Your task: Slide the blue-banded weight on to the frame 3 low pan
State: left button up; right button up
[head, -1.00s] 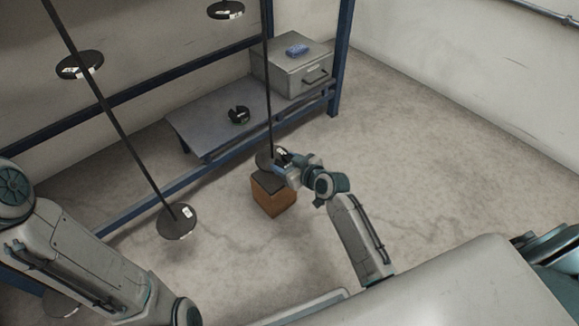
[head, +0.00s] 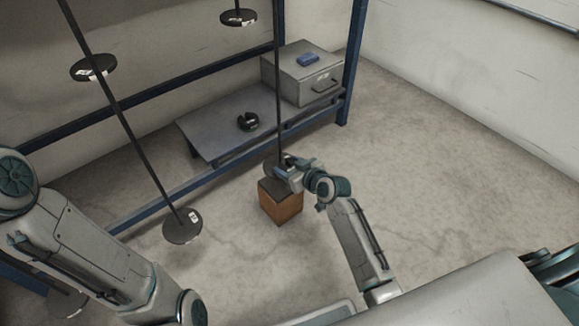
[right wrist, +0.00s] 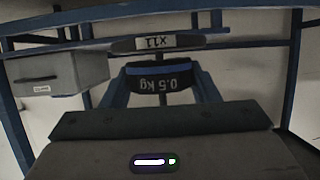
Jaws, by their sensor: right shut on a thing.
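My right gripper (head: 284,171) is shut on the blue-banded weight (right wrist: 160,80), a dark piece marked 0.5 kg that appears upside down in the right wrist view. A finger shows on each side of it. A dark round hanging pan (right wrist: 158,42) with a white label lies just beyond the weight. In the head view this low pan (head: 269,168) hangs on a thin rod, partly hidden by my gripper. I cannot tell whether weight and pan touch. My left arm is at the left, its gripper out of view.
A wooden block (head: 281,206) with a dark top stands below my right gripper. Another low pan (head: 182,227) hangs to the left. A grey shelf (head: 215,130) holds a black slotted weight (head: 248,121) and a grey drawer box (head: 300,75) with a blue item (head: 308,59). Floor to the right is clear.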

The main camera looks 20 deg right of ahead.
jog(key=shift+w+a+r, duration=0.1)
jog(key=shift+w, duration=0.1)
jog(key=shift+w+a, duration=0.3)
jog(key=shift+w, duration=0.65)
jog(key=shift+w+a+b, duration=0.3)
jog(key=shift+w, duration=0.5)
dwell(0.3)
jog(key=shift+f+b, duration=0.3)
jog(key=shift+f, duration=0.15)
dwell(0.5)
jog(key=o, duration=1.2)
jog(key=shift+s, duration=0.1)
jog(key=shift+p+v, duration=1.35)
jog(key=shift+v, duration=0.4)
jog(key=shift+p+v, duration=0.95)
jog(key=shift+v, duration=0.75)
